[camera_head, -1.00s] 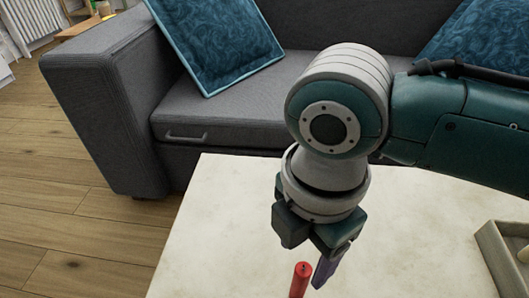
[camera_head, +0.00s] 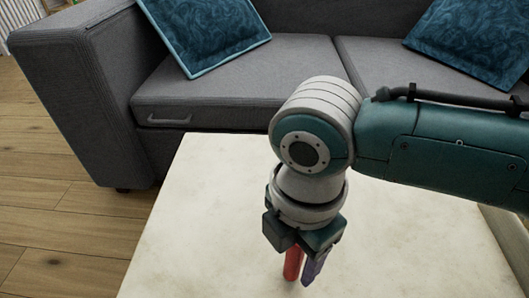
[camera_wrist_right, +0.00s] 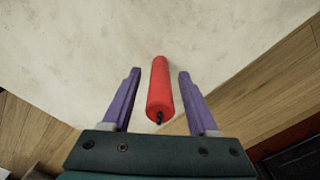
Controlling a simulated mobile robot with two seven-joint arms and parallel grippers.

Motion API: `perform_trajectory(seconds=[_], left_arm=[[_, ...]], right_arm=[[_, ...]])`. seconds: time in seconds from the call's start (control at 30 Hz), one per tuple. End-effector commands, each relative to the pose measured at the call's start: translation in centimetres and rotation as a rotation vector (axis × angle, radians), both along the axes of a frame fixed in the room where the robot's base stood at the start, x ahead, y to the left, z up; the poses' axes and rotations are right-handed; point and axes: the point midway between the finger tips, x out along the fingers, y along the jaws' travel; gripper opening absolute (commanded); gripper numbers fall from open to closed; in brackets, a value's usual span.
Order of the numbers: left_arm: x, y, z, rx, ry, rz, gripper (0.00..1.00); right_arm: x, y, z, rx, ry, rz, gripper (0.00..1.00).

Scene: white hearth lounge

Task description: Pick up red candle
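The red candle (camera_head: 292,262) stands on the pale table (camera_head: 200,215), partly hidden behind my right gripper in the head view. My right gripper (camera_head: 300,278) points down at it, with one purple finger showing just right of the candle. In the right wrist view the candle (camera_wrist_right: 160,88) lies between the two purple fingers of my right gripper (camera_wrist_right: 158,85). The fingers are spread, with a gap on each side of the candle, so they do not touch it. My left gripper is not in view.
A grey sofa (camera_head: 240,75) with blue cushions (camera_head: 205,30) stands behind the table. The wooden floor (camera_head: 50,215) lies to the left. The table left of the candle is clear.

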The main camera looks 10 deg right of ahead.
Motion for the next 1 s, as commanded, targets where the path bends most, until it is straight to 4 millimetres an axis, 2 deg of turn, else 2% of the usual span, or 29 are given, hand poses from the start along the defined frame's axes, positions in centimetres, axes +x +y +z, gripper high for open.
perform_trajectory(seconds=[0.07,0.5,1.0], left_arm=[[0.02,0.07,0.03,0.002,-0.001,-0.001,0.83],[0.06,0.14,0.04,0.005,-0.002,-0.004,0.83],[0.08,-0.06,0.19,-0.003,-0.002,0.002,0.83]], right_arm=[[-0.01,0.00,0.02,0.000,0.000,0.000,0.49],[-0.01,-0.02,0.02,0.000,0.001,0.000,0.00],[0.01,-0.02,0.21,0.000,0.000,-0.001,0.00]])
